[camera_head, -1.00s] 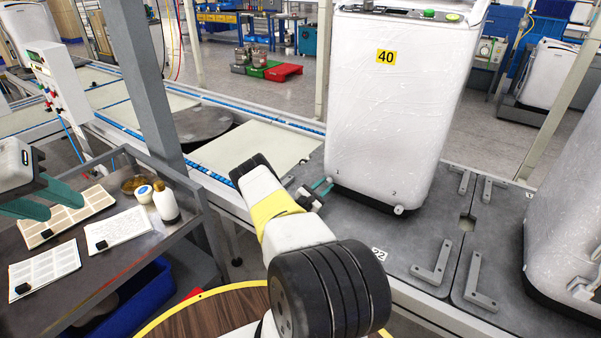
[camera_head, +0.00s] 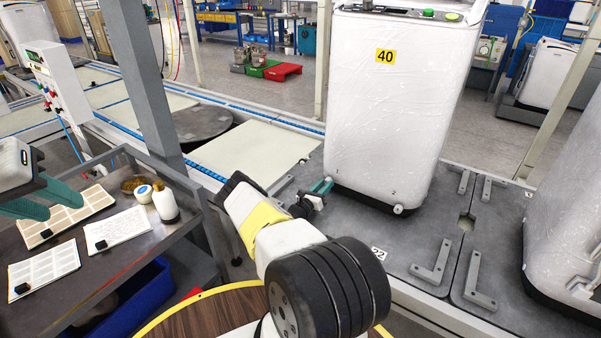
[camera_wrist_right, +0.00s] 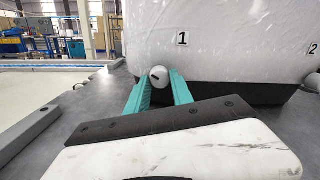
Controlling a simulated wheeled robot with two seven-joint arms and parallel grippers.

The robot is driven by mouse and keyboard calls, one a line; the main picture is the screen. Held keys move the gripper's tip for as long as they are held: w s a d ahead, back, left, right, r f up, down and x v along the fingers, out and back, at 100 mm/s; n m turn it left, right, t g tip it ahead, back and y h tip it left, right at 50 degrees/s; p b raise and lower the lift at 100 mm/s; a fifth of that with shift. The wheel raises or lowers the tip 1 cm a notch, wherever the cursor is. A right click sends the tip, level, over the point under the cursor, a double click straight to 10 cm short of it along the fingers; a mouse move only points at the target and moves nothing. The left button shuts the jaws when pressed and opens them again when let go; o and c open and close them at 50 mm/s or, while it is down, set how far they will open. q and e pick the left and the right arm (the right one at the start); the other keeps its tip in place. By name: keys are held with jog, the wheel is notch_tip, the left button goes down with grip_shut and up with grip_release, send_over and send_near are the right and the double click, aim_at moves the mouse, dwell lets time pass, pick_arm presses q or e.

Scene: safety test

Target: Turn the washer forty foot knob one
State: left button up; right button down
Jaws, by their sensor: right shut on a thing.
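The white washer (camera_head: 385,110) with a yellow "40" label stands upright on the grey platform. A small round white knob (camera_wrist_right: 159,76) with a dark slot sits at its lower edge below the number 1. My right gripper (camera_head: 326,185) has its teal fingers on either side of this knob, shut on it; the right wrist view shows this closely. In the head view the knob is mostly hidden by the fingers. A second knob (camera_head: 399,209) is at the washer's lower right corner, untouched. My left gripper (camera_head: 65,208) is open and empty above the cart at the left.
The cart (camera_head: 120,262) holds sheets, a white bottle (camera_head: 165,203), a small jar (camera_head: 144,193) and a bowl. Metal brackets (camera_head: 432,262) are fixed on the platform. Another white washer (camera_head: 565,210) stands at the right edge. A grey post (camera_head: 145,85) rises behind the cart.

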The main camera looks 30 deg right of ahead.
dwell(0.4)
jog(key=c, duration=1.1)
grip_release()
jog(key=v, duration=0.8)
jog(key=shift+f, duration=0.1)
jog(key=s+a+r+m+g+y, duration=0.1)
jog(key=s+r+m+g+y, duration=0.15)
jog(key=r+m+g, duration=0.35)
jog(key=s+r+m+g+y, duration=0.1)
jog(key=s+r+m, duration=0.2)
jog(key=r+m, duration=0.3)
jog(key=s+a+r+m+g+y, duration=0.15)
jog(key=r+m+g, duration=0.25)
jog(key=r, duration=0.4)
jog(key=s+a+r+m+t+y, duration=0.3)
jog(key=s+a+r+y, duration=0.1)
jog(key=s+a+r, duration=0.3)
jog(key=s+a+r+m+t+y, duration=0.3)
jog(key=s+a+r+y, duration=0.2)
jog(key=s+a+r, duration=0.3)
jog(key=s+a+r+m+t+y, duration=0.3)
jog(key=s+a+r+y, duration=0.2)
jog(key=a+r, duration=0.8)
jog(key=shift+s+a, duration=1.35)
jog(key=shift+a, duration=0.25)
